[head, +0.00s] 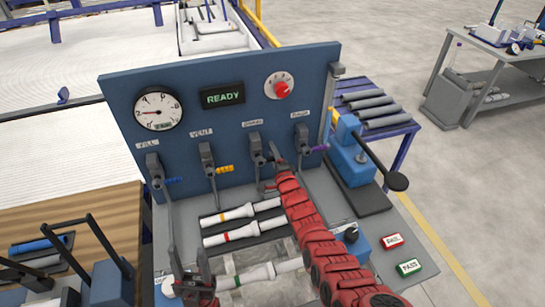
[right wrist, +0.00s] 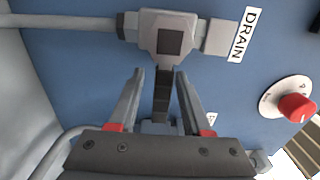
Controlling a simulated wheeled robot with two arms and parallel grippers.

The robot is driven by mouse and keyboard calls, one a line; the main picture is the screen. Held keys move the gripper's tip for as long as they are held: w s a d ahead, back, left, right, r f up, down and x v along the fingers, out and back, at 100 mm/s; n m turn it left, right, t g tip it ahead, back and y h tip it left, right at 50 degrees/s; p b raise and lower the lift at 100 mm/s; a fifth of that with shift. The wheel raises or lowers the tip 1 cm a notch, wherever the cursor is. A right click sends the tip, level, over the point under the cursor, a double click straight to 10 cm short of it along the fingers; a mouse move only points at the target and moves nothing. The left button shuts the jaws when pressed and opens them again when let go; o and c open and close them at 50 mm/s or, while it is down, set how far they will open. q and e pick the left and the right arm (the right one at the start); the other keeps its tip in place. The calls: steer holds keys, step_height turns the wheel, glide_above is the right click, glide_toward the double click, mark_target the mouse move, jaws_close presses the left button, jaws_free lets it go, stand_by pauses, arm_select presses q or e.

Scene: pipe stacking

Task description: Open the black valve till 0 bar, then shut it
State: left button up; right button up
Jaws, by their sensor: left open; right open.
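The black valve is the one labelled DRAIN, with a grey body (head: 256,146) on the blue panel. In the right wrist view its black lever (right wrist: 162,95) runs down from the grey body (right wrist: 168,36). My right gripper (right wrist: 159,78) is open, with one finger on each side of the lever; I cannot tell whether either touches it. In the head view the right gripper (head: 270,174) partly hides the lever. The gauge (head: 158,110) has its needle pointing left; the exact reading is too small to tell. My left gripper (head: 189,256) is open low at the front.
FILL (head: 154,170), VENT (head: 207,158) and PURGE (head: 303,139) valves share the panel. The display (head: 223,97) reads READY, near a red knob (head: 282,89). Banded white pipes (head: 230,215) lie below. A blue device (head: 352,155) with a black-knobbed lever stands right.

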steer(key=shift+w, duration=0.1)
jaws_close()
stand_by(1.5)
